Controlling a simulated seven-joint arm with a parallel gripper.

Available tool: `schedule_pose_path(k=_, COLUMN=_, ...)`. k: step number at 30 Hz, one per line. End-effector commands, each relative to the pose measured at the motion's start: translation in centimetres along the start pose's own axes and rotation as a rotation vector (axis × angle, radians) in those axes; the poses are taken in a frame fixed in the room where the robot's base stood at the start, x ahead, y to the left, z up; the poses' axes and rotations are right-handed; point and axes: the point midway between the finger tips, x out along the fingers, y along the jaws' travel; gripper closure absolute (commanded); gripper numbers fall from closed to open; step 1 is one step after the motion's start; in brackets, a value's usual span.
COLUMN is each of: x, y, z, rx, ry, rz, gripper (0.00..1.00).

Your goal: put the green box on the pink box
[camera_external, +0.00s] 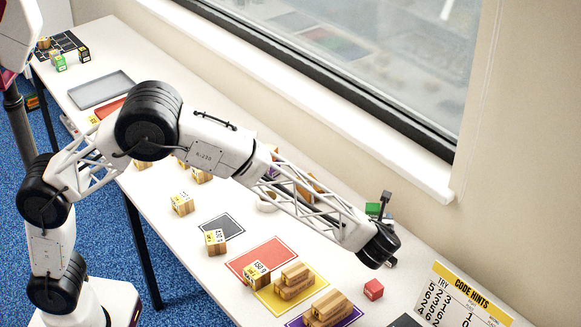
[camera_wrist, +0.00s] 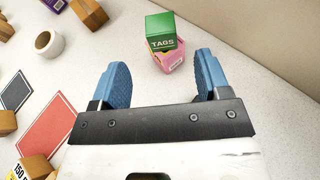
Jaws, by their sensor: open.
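The green box (camera_wrist: 162,24), lettered TAGS, appears to rest on the pink box (camera_wrist: 173,60) in the wrist view. Their edges look slightly turned against each other. My gripper (camera_wrist: 161,63) is open, with its two blue fingers spread wide apart. The boxes lie just beyond the fingertips, nearer the right finger, and no finger seems to grip them. In the external view the green box (camera_external: 372,210) shows behind my arm's end, near the wall, and I cannot make out the pink box there.
A tape roll (camera_wrist: 48,43) and wooden blocks (camera_wrist: 88,12) lie to the left in the wrist view. A red box (camera_external: 373,290) and a code hints sign (camera_external: 455,300) stand toward the front right. Mats, including a red one (camera_external: 250,262), lie left of the arm's end.

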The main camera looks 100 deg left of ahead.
Motion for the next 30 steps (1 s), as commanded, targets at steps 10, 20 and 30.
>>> schedule_pose_path(k=10, x=0.0, y=0.0, z=0.0, rx=0.000, ry=0.000, rz=0.000, gripper=0.30)
schedule_pose_path(k=20, x=-0.8, y=-0.2, z=1.0, rx=0.043, ry=-0.001, rz=-0.051, gripper=0.30)
schedule_pose_path(k=30, x=-7.2, y=-0.6, z=6.7, rx=0.384, ry=-0.064, rz=-0.396, gripper=0.30)
